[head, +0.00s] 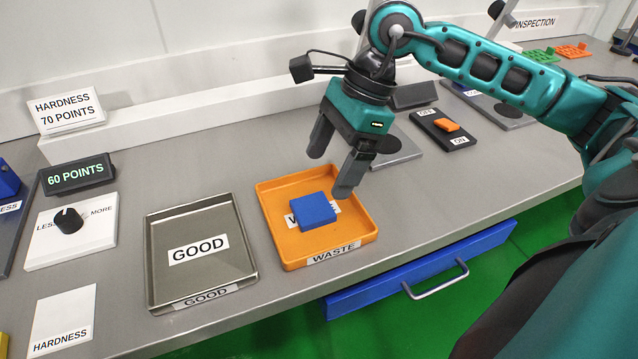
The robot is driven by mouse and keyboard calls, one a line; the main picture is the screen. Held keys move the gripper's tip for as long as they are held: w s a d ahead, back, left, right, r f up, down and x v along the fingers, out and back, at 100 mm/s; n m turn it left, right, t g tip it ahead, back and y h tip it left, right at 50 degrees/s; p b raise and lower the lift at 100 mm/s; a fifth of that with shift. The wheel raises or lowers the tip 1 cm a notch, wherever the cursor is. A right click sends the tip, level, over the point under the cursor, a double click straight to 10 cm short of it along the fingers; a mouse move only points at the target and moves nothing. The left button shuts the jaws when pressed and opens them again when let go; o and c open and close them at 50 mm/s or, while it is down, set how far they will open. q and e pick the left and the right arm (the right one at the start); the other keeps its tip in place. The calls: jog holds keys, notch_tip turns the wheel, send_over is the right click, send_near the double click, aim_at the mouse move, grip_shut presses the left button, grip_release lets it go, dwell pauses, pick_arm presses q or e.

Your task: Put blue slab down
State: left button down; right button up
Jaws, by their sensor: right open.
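The blue slab (312,211) lies in the orange tray (276,250) labelled WASTE, partly covering the label on the tray's floor. My right gripper (328,172) is above the tray's back part, close to the slab. Its two fingers are spread apart with nothing between them. The right finger hangs near the tray's right wall. My left gripper is not in view.
A grey tray (157,251) labelled GOOD stands empty left of the orange tray. A dial box (90,244) and a display reading 60 POINTS (77,175) are further left. An orange switch (446,125) is at the back right. A blue drawer (372,280) is below the front edge.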

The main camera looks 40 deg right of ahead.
jog(key=shift+v, duration=2.3)
